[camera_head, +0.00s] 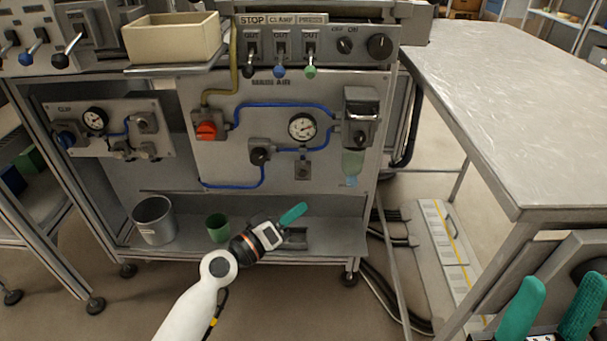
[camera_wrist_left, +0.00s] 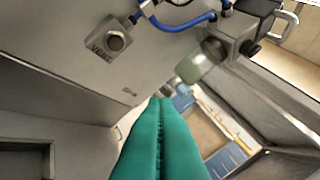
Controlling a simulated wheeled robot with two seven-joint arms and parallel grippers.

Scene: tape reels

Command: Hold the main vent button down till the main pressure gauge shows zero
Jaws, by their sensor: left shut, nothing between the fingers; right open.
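The main air panel (camera_head: 230,170) stands ahead in the head view. Its main pressure gauge (camera_head: 302,127) has a white face; the needle is too small to read surely. Below the gauge is the vent button (camera_head: 303,171) on a grey block. In the left wrist view the same button (camera_wrist_left: 116,41) sits on a block marked VENT, up and left of my fingers. My left gripper (camera_head: 301,207) is shut and empty, its green fingers below the button and apart from it. My right gripper (camera_head: 553,290) is open and empty at the lower right.
A red valve knob (camera_head: 207,131), blue hoses and a filter bowl (camera_head: 353,163) are on the panel. A second, smaller gauge (camera_head: 95,120) is on the left panel. A metal bucket (camera_head: 153,220) and green cup (camera_head: 217,228) stand on the lower shelf. A table (camera_head: 510,90) is at right.

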